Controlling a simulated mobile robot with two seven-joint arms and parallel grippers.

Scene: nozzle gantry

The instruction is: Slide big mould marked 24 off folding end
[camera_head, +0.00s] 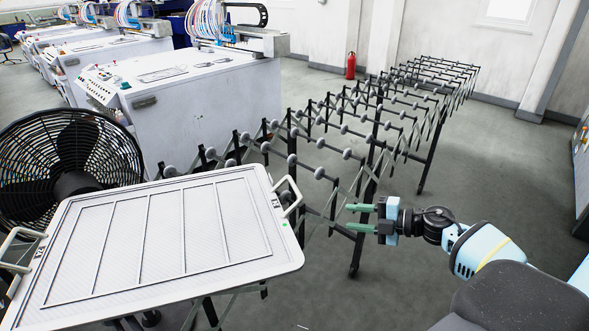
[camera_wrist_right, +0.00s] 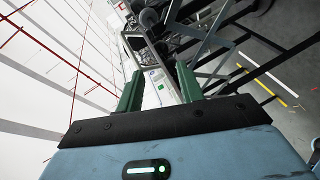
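The big white mould (camera_head: 165,240) is a flat tray with thin bars across it. It lies at the near end of the folding roller conveyor (camera_head: 365,140), which extends away behind it. It has a pale handle on each short side, the right one (camera_head: 293,195) and the left one (camera_head: 12,250). Small dark number labels sit near both handles, too small to read surely. My right gripper (camera_head: 359,217) is open and empty, to the right of the mould and apart from its right handle. Its green fingers also show spread in the right wrist view (camera_wrist_right: 160,88). My left gripper is out of view.
A black fan (camera_head: 72,170) stands close behind the mould's left part. White machines (camera_head: 190,110) stand at the back left. A red extinguisher (camera_head: 351,66) is by the far wall. Grey floor (camera_head: 500,180) is clear on the right.

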